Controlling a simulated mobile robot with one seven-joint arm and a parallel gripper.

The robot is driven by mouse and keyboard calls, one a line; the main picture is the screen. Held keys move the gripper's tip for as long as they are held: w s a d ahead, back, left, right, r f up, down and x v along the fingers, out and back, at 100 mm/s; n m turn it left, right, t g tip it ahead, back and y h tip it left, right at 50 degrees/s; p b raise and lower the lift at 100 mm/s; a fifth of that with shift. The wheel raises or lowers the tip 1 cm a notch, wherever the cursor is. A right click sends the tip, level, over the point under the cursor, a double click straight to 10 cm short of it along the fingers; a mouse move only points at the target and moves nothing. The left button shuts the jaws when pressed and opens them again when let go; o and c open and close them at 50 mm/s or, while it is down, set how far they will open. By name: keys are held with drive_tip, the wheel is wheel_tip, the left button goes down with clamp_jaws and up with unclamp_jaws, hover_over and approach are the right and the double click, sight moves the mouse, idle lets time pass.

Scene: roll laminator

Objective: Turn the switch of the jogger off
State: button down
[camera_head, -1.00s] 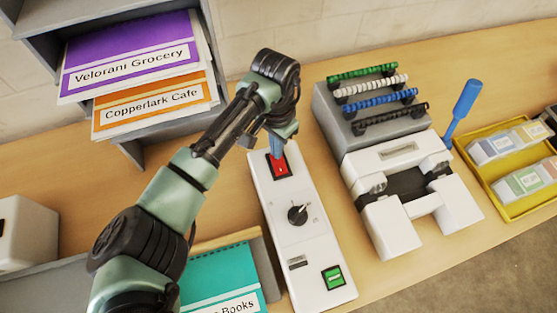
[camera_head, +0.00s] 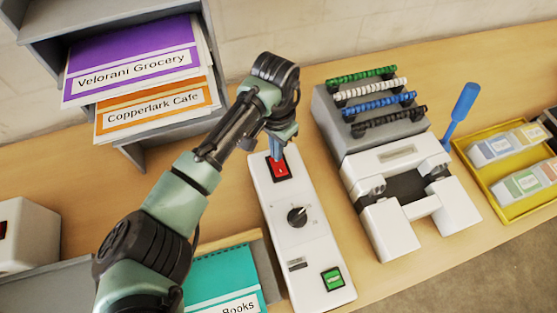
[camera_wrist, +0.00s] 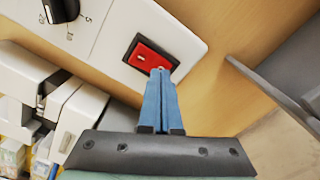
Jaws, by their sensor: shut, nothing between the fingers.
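The jogger's white control panel (camera_head: 302,248) lies on the wooden table in front of me. At its far end is a red rocker switch (camera_head: 281,172) in a black frame; it also shows in the wrist view (camera_wrist: 147,57). A black knob (camera_head: 297,216) and a green button (camera_head: 333,278) sit nearer along the panel. My gripper (camera_head: 276,152) is shut and empty, its blue fingers pointing down at the far end of the red switch. In the wrist view the fingertips (camera_wrist: 158,72) overlap the switch's near edge; I cannot tell whether they touch it.
A white and grey binding machine (camera_head: 392,160) with a blue lever (camera_head: 462,108) stands to the right. A yellow tray (camera_head: 497,198) lies beyond it. A grey shelf (camera_head: 38,45) with labelled folders stands at left, and a teal book (camera_head: 222,280) lies left of the panel.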

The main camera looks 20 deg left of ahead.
wheel_tip(320, 180, up, 6)
drive_tip(key=p, duration=0.5)
drive_tip(key=shift+f, duration=0.15)
idle(0.3)
